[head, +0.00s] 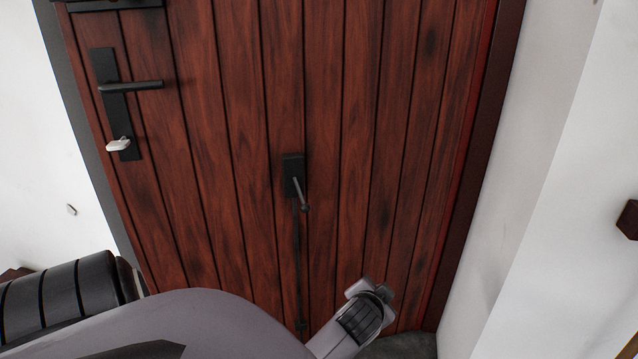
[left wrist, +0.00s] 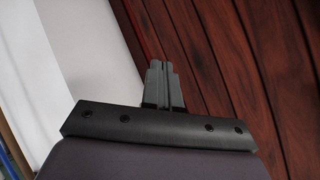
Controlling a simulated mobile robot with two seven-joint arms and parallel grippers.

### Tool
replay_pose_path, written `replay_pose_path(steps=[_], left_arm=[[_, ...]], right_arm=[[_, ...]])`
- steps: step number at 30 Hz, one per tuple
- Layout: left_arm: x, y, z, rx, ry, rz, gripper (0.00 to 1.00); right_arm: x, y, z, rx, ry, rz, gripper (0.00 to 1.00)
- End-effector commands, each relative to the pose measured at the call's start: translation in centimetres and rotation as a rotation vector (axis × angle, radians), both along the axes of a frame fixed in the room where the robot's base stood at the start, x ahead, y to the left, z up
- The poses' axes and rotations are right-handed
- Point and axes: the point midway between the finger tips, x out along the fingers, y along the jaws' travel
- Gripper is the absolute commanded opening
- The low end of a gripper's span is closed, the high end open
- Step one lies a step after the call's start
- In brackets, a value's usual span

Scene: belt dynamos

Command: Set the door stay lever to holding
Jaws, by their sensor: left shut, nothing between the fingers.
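The door stay lever (head: 299,190) is a short dark arm with a rounded knob end. It sits on a black plate (head: 292,168) at the middle of the wooden door and slants down and slightly right. A thin dark rod (head: 298,265) runs from below the plate to a small fitting (head: 300,325) near the door's bottom. My left gripper (left wrist: 162,85) is shut and empty in the left wrist view, with door planks beyond it. My right gripper is not in view.
The reddish-brown plank door (head: 230,120) fills the middle. A black door handle (head: 135,86) and a pale thumb-turn (head: 118,145) stick out at its upper left. A white wall (head: 560,180) stands close on the right. Dark floor shows at the lower right.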

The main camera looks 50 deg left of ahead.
Motion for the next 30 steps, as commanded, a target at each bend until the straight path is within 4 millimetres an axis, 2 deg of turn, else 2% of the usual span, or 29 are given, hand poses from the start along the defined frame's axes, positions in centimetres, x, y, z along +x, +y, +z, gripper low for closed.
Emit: replay_pose_path(steps=[1,6,12,15,21,27,30], left_arm=[[1.3,1.5,1.2,0.021,-0.005,0.051,0.00],[3.3,5.9,5.1,0.070,0.023,0.228,0.00],[3.9,9.6,9.7,0.057,0.070,0.437,0.00],[3.8,10.9,11.8,0.027,0.098,0.534,0.00],[2.7,11.9,15.7,-0.078,0.167,0.706,0.00],[1.4,11.5,18.8,-0.199,0.240,0.816,0.00],[1.0,11.1,19.7,-0.241,0.265,0.845,0.00]], right_arm=[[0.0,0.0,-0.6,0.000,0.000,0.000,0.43],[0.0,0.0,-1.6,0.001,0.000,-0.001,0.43],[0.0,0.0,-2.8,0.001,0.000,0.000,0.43],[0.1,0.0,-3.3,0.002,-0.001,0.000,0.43],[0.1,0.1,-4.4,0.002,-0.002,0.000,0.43],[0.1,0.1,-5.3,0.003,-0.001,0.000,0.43],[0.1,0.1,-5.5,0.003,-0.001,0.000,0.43]])
